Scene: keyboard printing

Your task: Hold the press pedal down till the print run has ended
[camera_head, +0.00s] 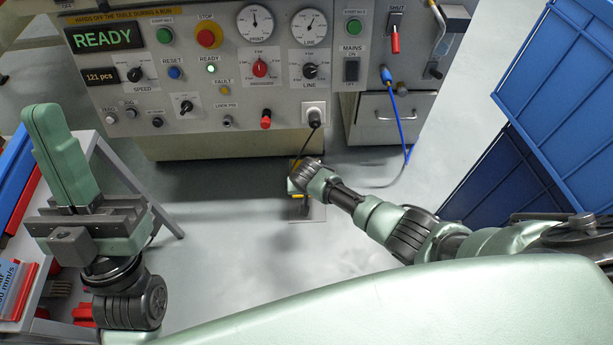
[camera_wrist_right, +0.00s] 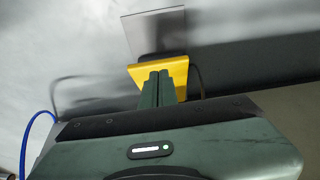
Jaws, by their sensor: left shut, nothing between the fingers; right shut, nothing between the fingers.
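The pedal, with a yellow part (camera_wrist_right: 180,70) and a flat grey plate (camera_wrist_right: 153,22), is on the floor below the press panel. The plate (camera_head: 311,214) also shows in the head view, with my right arm covering much of the pedal. My right gripper (camera_wrist_right: 158,76) is shut and empty, its fingertips overlapping the yellow part. I cannot tell whether they touch it or how far down the pedal is. My left gripper (camera_head: 44,112) is shut and empty, raised at the left, away from the pedal. The display (camera_head: 104,38) reads READY, and the counter (camera_head: 100,76) reads 121 pcs.
The green ready lamp (camera_head: 211,69) is lit. A red stop button (camera_head: 209,35) sits on the panel. A blue hose (camera_head: 399,122) hangs at the right of the pedal. Blue crates (camera_head: 535,150) stand at the right, a grey table (camera_head: 120,170) at the left. Open floor lies between.

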